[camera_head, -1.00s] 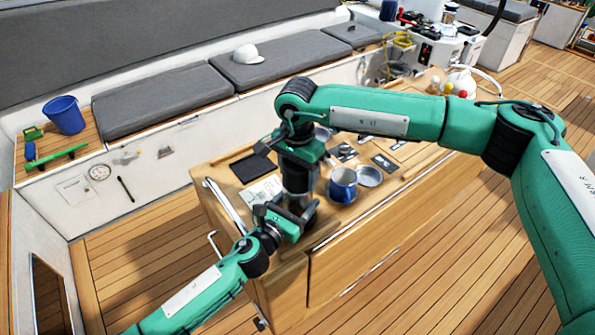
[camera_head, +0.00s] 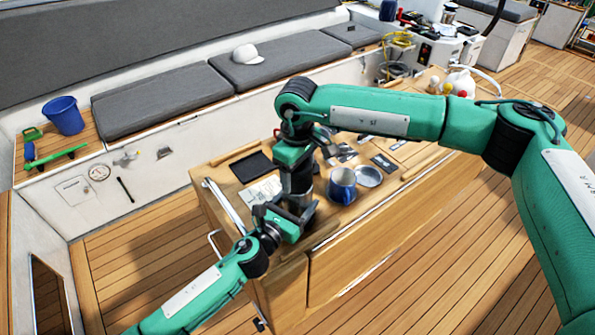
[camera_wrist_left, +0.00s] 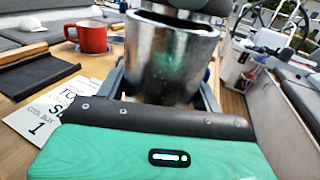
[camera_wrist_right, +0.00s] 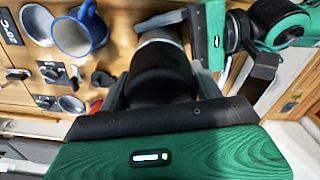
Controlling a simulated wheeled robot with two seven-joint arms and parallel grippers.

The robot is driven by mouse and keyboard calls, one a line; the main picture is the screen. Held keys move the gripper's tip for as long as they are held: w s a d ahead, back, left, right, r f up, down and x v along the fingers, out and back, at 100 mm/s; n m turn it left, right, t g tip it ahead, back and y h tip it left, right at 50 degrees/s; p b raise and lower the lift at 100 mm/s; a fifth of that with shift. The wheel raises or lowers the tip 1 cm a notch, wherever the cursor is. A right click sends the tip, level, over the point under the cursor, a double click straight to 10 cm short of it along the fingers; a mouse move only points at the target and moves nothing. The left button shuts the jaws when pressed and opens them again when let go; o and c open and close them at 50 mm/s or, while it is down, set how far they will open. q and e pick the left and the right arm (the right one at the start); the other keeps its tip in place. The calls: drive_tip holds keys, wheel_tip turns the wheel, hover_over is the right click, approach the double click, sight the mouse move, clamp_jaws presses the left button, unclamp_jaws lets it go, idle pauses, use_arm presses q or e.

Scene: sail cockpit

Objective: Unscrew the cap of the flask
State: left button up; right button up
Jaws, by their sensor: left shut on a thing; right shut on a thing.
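The flask is a steel cylinder (camera_wrist_left: 170,65) standing upright between the fingers of my left gripper (camera_head: 298,208), which is shut on its body. My right gripper (camera_head: 296,178) reaches down from above and is shut on the black cap (camera_wrist_right: 160,75). The cap is in line with the flask, directly over its body. In the right wrist view the flask's steel (camera_wrist_right: 160,38) shows just past the cap. The fingers hide much of the joint, so I cannot tell whether there is a gap there.
A blue mug (camera_head: 342,185) and a round metal dish (camera_head: 368,176) stand close right of the flask on the wooden counter (camera_head: 375,225). A red mug (camera_wrist_left: 92,37), a black tray (camera_head: 251,167) and a printed card (camera_wrist_left: 38,118) are also nearby.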

drive_tip(key=shift+n, duration=1)
drive_tip(key=o, duration=1.1)
